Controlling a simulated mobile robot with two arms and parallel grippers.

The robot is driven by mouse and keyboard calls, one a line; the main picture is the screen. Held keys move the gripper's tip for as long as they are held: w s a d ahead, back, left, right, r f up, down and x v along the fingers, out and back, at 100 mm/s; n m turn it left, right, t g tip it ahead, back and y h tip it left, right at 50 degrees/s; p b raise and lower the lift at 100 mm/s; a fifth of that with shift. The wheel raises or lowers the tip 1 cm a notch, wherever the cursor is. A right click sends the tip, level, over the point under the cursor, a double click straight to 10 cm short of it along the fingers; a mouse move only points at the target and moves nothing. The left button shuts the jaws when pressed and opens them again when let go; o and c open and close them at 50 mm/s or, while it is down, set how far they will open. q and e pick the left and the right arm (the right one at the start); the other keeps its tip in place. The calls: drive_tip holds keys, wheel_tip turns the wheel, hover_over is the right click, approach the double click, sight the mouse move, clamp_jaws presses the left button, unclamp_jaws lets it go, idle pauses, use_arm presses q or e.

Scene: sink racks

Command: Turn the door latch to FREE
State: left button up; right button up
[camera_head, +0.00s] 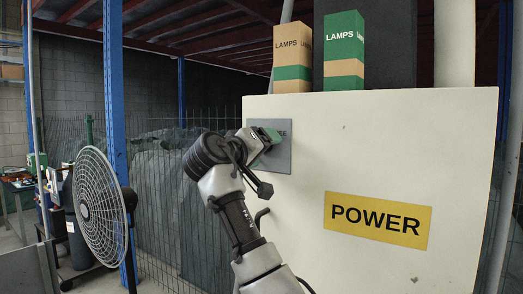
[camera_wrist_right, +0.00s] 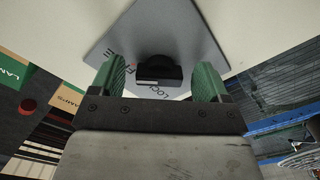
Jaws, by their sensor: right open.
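The latch is a black knob (camera_wrist_right: 158,70) on a grey plate (camera_head: 273,158) fixed to a cream cabinet face. Contact with the knob is not visible. In the head view the right gripper (camera_head: 270,137) hides the knob. My left gripper is out of view.
The cream cabinet (camera_head: 400,120) bears a yellow POWER sign (camera_head: 377,220) and has two LAMPS boxes, one brown (camera_head: 292,58) and one green (camera_head: 343,50), on top. A fan (camera_head: 100,200) and a blue post (camera_head: 115,90) stand left, before a wire fence.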

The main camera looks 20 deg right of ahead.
drive_tip(key=b+v, duration=0.4)
drive_tip(key=v, duration=0.6)
drive_tip(key=shift+s+a, duration=0.2)
